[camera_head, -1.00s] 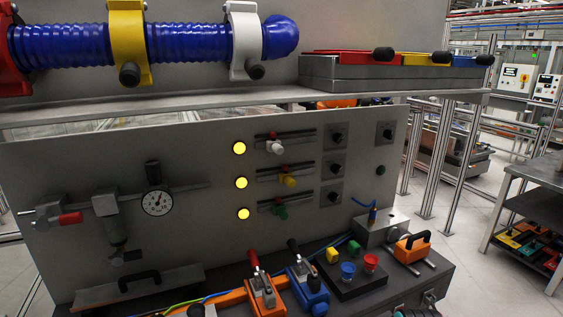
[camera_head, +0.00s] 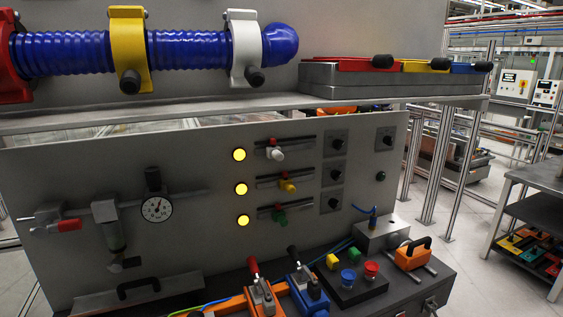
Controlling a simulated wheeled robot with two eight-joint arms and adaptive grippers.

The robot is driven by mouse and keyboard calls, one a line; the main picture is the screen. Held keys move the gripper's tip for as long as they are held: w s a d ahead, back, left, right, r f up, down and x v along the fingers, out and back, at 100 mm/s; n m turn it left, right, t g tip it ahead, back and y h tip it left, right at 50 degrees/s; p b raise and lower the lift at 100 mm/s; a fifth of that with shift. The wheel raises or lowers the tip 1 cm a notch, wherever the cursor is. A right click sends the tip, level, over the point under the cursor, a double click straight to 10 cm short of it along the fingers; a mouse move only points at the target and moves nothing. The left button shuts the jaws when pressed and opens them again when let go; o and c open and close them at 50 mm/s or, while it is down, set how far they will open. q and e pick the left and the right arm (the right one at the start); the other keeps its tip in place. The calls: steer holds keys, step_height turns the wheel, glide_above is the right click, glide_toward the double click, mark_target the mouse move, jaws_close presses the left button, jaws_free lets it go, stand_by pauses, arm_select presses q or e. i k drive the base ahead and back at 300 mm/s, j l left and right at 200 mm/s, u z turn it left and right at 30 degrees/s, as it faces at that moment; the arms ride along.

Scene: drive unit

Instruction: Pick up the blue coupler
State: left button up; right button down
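No part is clearly marked as the blue coupler. A small blue round piece (camera_head: 348,275) sits on a black block at the lower right of the bench, left of a red round piece (camera_head: 371,269). A blue fitting with a thin blue cable (camera_head: 374,216) stands on a grey metal box behind it. A blue toggle clamp (camera_head: 305,289) stands beside an orange one (camera_head: 261,294) at the bottom. Neither of my grippers can be made out.
A blue ribbed hose (camera_head: 180,47) hangs in clamps above the shelf (camera_head: 200,112). The upright panel (camera_head: 60,175) carries a gauge (camera_head: 157,208), sliders and yellow lamps. An orange handled box (camera_head: 412,254) is at the bench's right end.

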mark_target(372, 226)
steer(key=i+l+u, duration=0.1)
steer(key=u, duration=0.3)
steer(key=l+u, duration=0.4)
steer(key=i+l+u, duration=0.15)
steer(key=u, duration=0.25)
steer(key=l+u, duration=0.15)
steer(key=l, duration=0.9)
steer(key=l+u, duration=0.2)
steer(key=l, duration=0.85)
steer(key=l+u, duration=0.15)
steer(key=l, duration=0.9)
